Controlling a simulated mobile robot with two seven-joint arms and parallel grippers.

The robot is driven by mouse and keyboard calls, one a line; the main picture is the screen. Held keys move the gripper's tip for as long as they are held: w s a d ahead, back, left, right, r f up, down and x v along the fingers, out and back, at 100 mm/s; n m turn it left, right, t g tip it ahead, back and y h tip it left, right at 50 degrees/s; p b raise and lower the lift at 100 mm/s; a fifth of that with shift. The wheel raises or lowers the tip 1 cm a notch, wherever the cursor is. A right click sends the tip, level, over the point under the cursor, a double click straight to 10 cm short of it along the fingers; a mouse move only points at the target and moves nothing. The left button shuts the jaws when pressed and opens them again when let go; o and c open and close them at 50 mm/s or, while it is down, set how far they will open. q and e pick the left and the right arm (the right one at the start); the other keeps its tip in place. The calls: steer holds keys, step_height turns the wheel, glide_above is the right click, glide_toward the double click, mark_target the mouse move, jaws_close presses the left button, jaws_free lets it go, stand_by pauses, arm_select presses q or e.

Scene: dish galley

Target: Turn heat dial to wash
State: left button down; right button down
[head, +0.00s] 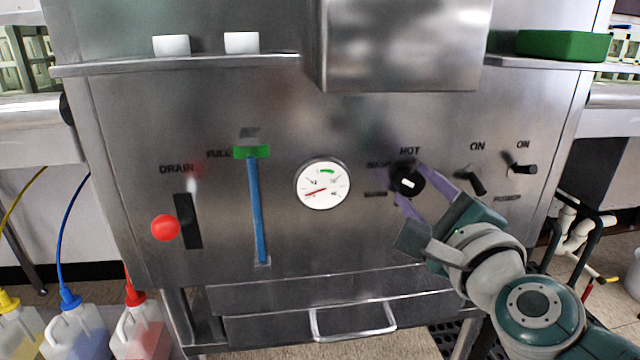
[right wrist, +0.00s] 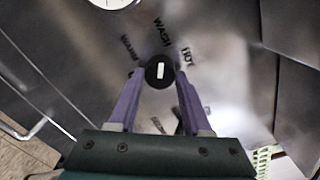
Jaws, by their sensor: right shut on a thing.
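The heat dial (head: 407,184) is a round black knob with a white mark, on the right half of the steel panel. HOT is printed above it, with two fainter words at its left. In the right wrist view the dial (right wrist: 159,72) sits between the fingertips, its white mark upright and roughly in line with the word WASH above it. HOT is to the right and another word, blurred, to the left. My right gripper (head: 409,183) is shut on the dial, with purple fingers on both sides of it. My left gripper is out of view.
Two black switches (head: 476,181) marked ON are close right of my gripper. A round gauge (head: 322,186) and a blue sight tube (head: 256,210) are to the left, then the red drain knob (head: 166,228). A steel box (head: 400,45) juts out above. A drawer handle (head: 352,321) is below.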

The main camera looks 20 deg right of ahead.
steer(key=c, duration=0.6)
jaws_free()
steer(key=shift+o, duration=1.3)
steer(key=shift+s, duration=0.15)
steer(key=shift+s+a, duration=0.1)
steer(key=shift+s, duration=0.2)
steer(key=p+v, duration=0.1)
steer(key=v, duration=0.8)
